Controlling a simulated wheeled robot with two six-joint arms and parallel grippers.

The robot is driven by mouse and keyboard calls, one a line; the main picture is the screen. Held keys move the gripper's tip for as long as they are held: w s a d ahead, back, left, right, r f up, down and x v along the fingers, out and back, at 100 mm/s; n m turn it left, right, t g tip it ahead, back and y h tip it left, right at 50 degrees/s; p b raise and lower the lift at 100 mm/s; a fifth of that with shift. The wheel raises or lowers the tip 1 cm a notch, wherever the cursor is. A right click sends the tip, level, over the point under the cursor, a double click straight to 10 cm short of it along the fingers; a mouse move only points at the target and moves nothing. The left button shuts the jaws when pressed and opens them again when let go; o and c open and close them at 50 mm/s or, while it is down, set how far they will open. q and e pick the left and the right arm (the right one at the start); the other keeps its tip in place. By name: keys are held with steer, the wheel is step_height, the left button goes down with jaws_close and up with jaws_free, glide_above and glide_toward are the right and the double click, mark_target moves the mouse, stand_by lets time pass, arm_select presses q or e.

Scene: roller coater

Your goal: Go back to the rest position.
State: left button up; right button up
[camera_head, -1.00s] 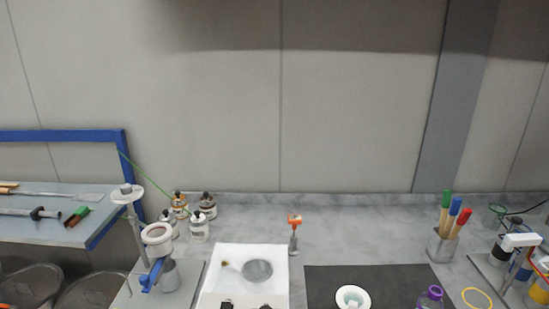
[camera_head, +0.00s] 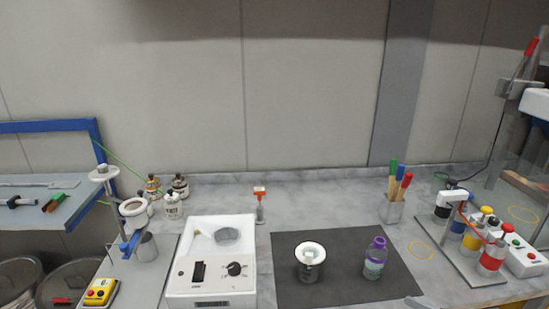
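Neither of my grippers shows in the head view, and no arm of mine can be made out. The bench lies in front of me. On its black mat (camera_head: 325,293) stand a metal cup with a white funnel-like top (camera_head: 310,255) and a purple-capped bottle (camera_head: 375,257), both upright and apart from each other. Left of the mat is a white machine (camera_head: 210,285) with a dial and a round metal dish on top.
A stand with a white ring (camera_head: 133,207) and a yellow button box (camera_head: 100,291) are at left. Several small bottles (camera_head: 173,206) stand behind. A marker holder (camera_head: 391,209) and a rack of coloured bottles (camera_head: 490,258) are at right. Bench around the yellow ring (camera_head: 420,250) is clear.

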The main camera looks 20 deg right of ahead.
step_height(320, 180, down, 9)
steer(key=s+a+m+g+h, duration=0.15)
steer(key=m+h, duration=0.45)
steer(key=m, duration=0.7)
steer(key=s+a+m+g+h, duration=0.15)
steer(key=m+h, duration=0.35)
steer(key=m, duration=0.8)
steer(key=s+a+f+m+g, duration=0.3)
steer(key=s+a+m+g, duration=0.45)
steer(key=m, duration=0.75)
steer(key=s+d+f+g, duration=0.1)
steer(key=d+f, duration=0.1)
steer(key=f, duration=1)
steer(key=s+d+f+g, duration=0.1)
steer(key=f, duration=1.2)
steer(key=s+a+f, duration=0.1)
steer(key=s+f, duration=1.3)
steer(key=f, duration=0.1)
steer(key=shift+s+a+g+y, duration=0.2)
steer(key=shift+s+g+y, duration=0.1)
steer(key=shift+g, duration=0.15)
